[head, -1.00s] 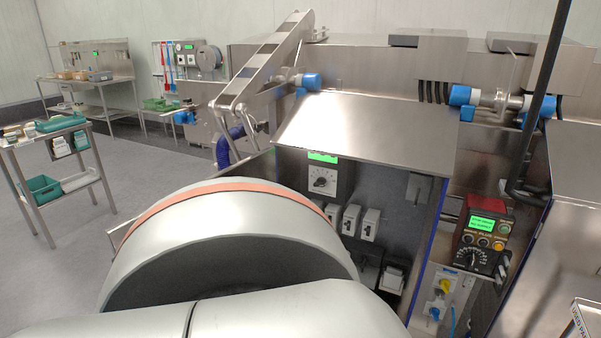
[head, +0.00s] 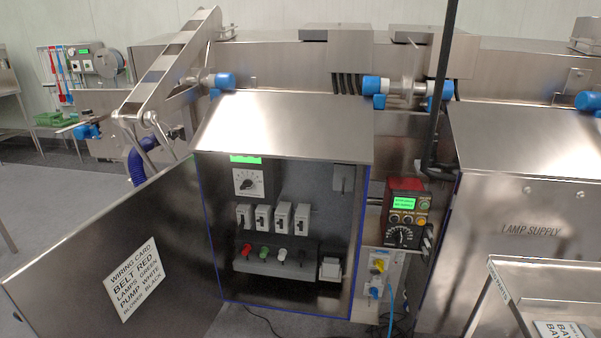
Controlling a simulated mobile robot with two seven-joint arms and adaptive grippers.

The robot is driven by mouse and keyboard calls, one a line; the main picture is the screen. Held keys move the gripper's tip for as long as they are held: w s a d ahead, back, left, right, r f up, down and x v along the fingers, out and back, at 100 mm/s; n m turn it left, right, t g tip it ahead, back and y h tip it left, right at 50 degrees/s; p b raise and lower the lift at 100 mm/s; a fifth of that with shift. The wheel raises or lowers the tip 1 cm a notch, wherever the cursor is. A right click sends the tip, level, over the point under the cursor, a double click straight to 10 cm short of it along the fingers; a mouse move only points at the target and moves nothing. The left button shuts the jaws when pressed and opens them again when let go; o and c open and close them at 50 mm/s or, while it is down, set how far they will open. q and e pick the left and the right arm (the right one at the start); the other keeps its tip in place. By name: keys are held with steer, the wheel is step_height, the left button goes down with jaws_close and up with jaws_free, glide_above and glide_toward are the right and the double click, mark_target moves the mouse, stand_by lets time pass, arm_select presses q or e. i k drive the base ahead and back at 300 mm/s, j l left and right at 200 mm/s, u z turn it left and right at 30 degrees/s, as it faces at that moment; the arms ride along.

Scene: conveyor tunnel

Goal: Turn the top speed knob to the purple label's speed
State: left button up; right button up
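Two dials with knobs show. One is a black knob on a white square dial plate (head: 248,182) inside the open cabinet, below a small green display (head: 245,159). The other is a black knob with a marked scale (head: 403,236) at the bottom of a red and black control box (head: 404,212) to the right of the cabinet. The dial markings are too small to read. I see no purple label in this view. Neither of my grippers is in view.
The cabinet door (head: 110,260) stands open to the left, with a wiring card (head: 137,279) on it. Several switches and coloured plugs sit inside the cabinet. A black upright pole (head: 440,95) stands near the control box. A metal cart (head: 540,285) is at lower right.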

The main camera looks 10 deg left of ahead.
mark_target(247, 184)
steer(key=u, duration=0.7)
